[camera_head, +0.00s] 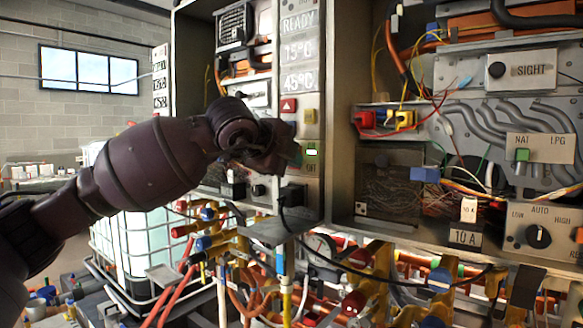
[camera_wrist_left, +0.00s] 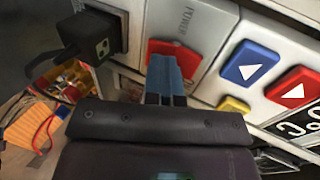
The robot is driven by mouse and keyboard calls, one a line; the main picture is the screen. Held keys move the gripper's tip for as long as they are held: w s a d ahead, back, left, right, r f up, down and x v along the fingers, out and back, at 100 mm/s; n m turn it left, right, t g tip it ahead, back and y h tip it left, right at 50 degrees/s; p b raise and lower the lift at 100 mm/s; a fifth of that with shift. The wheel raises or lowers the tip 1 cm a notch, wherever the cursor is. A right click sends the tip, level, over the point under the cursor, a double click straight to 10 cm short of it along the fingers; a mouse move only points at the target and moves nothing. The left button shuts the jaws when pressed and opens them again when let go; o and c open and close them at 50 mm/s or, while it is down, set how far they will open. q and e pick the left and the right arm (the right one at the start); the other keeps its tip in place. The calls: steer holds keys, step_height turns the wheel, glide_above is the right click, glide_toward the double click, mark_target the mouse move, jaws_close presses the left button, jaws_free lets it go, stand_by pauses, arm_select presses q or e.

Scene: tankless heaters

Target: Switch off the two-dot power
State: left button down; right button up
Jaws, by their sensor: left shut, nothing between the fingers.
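In the left wrist view, a red power switch (camera_wrist_left: 174,60) sits on a pale panel beside the printed word POWER. My right gripper is not clearly seen.
Blue (camera_wrist_left: 248,66) and red (camera_wrist_left: 296,90) triangle buttons and a yellow button (camera_wrist_left: 233,106) lie close right of the switch. Pipes and valves (camera_head: 350,290) crowd below. An open heater with wires and a knob (camera_head: 538,237) stands to the right.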

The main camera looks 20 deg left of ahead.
arm_select(q)
steer(key=shift+w+f+b, duration=0.25)
steer(key=shift+f+b, duration=0.2)
steer(key=shift+f, duration=0.45)
steer(key=shift+s+r+t, duration=0.1)
steer(key=shift+r+t, duration=0.2)
steer(key=shift+r, duration=0.45)
steer(key=shift+s+r+p, duration=0.15)
steer(key=shift+r+p, duration=0.3)
steer(key=shift+r, duration=0.25)
steer(key=shift+a+r, duration=0.1)
steer(key=shift+r, duration=0.3)
arm_select(e)
steer(key=shift+w+a+r, duration=0.1)
steer(key=shift+a, duration=0.05)
steer(key=shift+w, duration=0.15)
